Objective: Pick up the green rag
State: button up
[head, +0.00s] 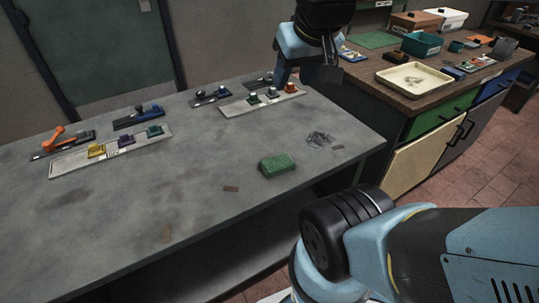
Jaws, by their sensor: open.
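The green rag (278,164) looks like a small folded block. It lies on the grey table (120,205), right of the middle and near the front edge. My gripper (308,76) is open at the top of the view, above the far right part of the table. It is behind and above the rag, well apart from it. Its fingertips are dark and partly hard to make out.
A long plate with several knobs (262,101) lies close by my gripper. Another plate (110,152) and an orange-handled tool (62,139) lie at the left. A crumpled grey patch (320,139) is near the rag. A wooden-topped cabinet (372,90) stands at the right. Bare table surrounds the rag.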

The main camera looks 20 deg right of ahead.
aim_at(274, 166)
jog(key=u, duration=1.55)
jog(key=k, duration=1.5)
jog(key=z, duration=1.25)
jog(key=i, duration=1)
jog(key=u, duration=0.05)
